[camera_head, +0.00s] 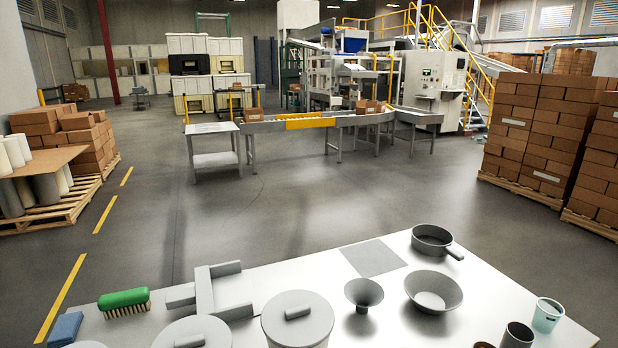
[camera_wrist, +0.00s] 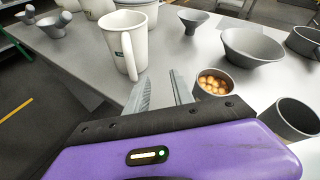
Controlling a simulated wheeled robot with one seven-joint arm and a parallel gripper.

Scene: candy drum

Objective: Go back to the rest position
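My gripper (camera_wrist: 161,90) shows in the wrist view, with its two grey fingers apart and nothing between them. It is over the white table (camera_head: 390,300). A grey cup holding round orange-brown candies (camera_wrist: 212,84) stands just right of the fingers. A white mug-like container with a handle (camera_wrist: 124,42) stands beyond the left finger. My gripper does not show in the head view. Two grey lidded drums (camera_head: 298,326) stand at the table's near edge in the head view, partly cut off.
On the table are a funnel (camera_head: 363,293), a bowl (camera_head: 433,291), a pan (camera_head: 432,240), a light blue cup (camera_head: 547,316), a dark cup (camera_head: 517,336), a green brush (camera_head: 124,301) and a blue block (camera_head: 65,328). Open floor (camera_head: 300,215) lies beyond the table.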

